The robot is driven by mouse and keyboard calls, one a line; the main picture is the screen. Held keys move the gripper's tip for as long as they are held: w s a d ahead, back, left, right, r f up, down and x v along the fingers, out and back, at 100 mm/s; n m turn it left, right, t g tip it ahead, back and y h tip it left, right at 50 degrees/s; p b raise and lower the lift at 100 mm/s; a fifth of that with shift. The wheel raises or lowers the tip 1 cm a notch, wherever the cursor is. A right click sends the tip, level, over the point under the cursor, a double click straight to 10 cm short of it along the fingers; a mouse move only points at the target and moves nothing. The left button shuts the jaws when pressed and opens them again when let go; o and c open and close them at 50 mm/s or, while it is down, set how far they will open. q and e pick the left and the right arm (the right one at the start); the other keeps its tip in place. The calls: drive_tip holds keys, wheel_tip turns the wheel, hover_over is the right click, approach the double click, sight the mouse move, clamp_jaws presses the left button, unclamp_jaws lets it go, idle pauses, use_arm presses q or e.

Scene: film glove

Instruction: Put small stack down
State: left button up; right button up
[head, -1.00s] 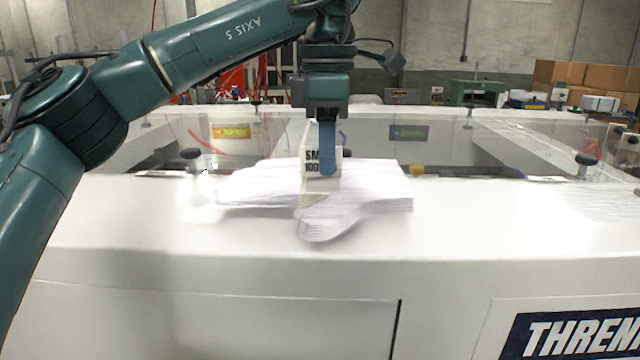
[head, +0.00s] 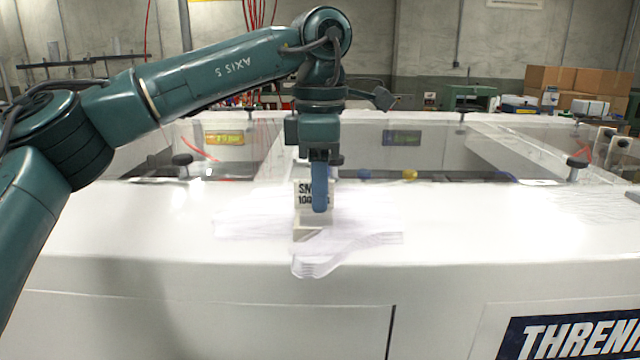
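The small stack (head: 362,241) is a flat, spread pile of thin white glove-like sheets, with a drooping lobe at its front. A pale upright card or header (head: 301,198) with dark "SM 100" print stands at its middle. My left gripper (head: 320,208) points straight down, with a blue finger in front of the card, shut on the stack there. The far finger is mostly hidden. The stack is low over the white machine top (head: 480,230); its outline fades into the white, so I cannot tell whether it touches. My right gripper is not in view.
Behind the stack, the machine has open recessed bays with black knobs (head: 182,161). Faint white sheets (head: 600,208) lie at the right of the top. The front edge drops to a panel with a dark sign (head: 580,335).

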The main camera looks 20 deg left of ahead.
use_arm(q)
wheel_tip(320, 180, up, 12)
drive_tip(key=p, duration=0.3)
drive_tip(key=shift+r, duration=0.15)
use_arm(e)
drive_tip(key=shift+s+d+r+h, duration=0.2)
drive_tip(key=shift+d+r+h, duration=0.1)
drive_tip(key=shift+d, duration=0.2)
